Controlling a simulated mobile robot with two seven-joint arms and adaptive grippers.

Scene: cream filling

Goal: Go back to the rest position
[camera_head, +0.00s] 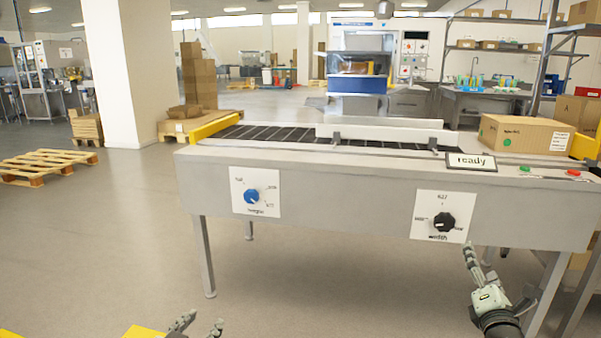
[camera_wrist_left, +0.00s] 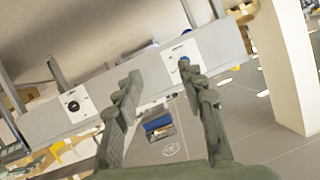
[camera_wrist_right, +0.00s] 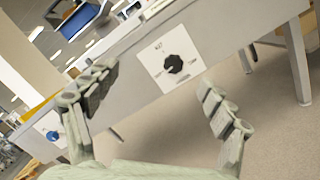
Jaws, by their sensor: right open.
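My left gripper (camera_head: 196,326) shows at the bottom edge of the head view, low and in front of the conveyor. In the left wrist view its fingers (camera_wrist_left: 158,92) are spread apart with nothing between them. My right gripper (camera_head: 486,262) is at the lower right of the head view, just below the black width knob (camera_head: 444,222). In the right wrist view its fingers (camera_wrist_right: 160,90) are wide apart and empty, with the black knob (camera_wrist_right: 174,64) seen beyond them, apart from the fingers.
The conveyor (camera_head: 330,195) spans the middle, with a blue knob (camera_head: 251,196) and a "ready" sign (camera_head: 471,161). A cardboard box (camera_head: 522,133) stands at its right end. A wooden pallet (camera_head: 45,166) lies on the left.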

